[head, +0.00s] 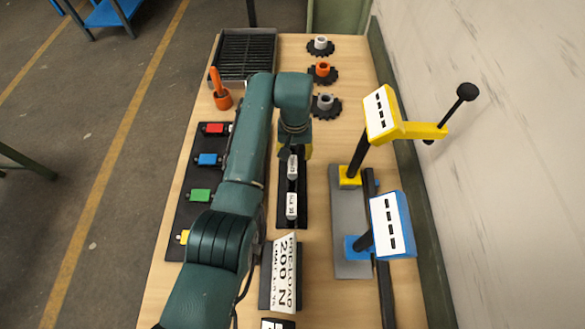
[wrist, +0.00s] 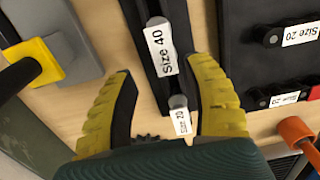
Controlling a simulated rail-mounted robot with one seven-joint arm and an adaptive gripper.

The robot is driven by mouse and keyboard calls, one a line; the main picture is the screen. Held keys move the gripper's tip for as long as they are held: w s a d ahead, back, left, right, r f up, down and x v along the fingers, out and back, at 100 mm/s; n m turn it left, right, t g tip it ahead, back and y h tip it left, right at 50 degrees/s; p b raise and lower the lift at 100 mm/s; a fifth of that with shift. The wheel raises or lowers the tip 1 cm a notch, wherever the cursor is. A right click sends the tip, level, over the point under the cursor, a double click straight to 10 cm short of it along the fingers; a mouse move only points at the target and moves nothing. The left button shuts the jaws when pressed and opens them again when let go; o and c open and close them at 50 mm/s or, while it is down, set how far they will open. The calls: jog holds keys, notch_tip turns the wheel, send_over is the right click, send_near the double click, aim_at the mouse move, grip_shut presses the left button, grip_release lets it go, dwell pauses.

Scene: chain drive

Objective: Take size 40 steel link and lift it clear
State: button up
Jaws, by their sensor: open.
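The size 40 steel link (wrist: 155,22) is a silver round-ended part with a white "Size 40" label, lying in a narrow black tray (head: 298,220). Its label (head: 293,167) also appears to show in the head view, just below my gripper (head: 295,154). In the wrist view my gripper (wrist: 162,68) is open, with one yellow-and-black finger on each side of the tray, apart from the link. A link labelled "Size 20" (wrist: 177,101) lies closer to my palm, between the fingers. Part of the size 40 link is hidden by its label.
Another labelled link (head: 292,206) lies nearer in the tray. A yellow stand (head: 349,176) and a blue stand (head: 358,246) are to the right. A dark board (head: 184,222) with coloured parts is left. Black gears (head: 325,107) stand behind, and a "200 N" sign (head: 285,270) is in front.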

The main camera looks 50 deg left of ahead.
aim_at(292, 165)
jog(key=f, duration=0.3)
jog(key=s+f, duration=0.1)
jog(key=f, duration=0.1)
jog(key=shift+d+f+b, duration=0.1)
jog(key=shift+f+b, duration=0.2)
jog(key=shift+b, duration=0.1)
jog(key=shift+c, duration=0.2)
grip_shut()
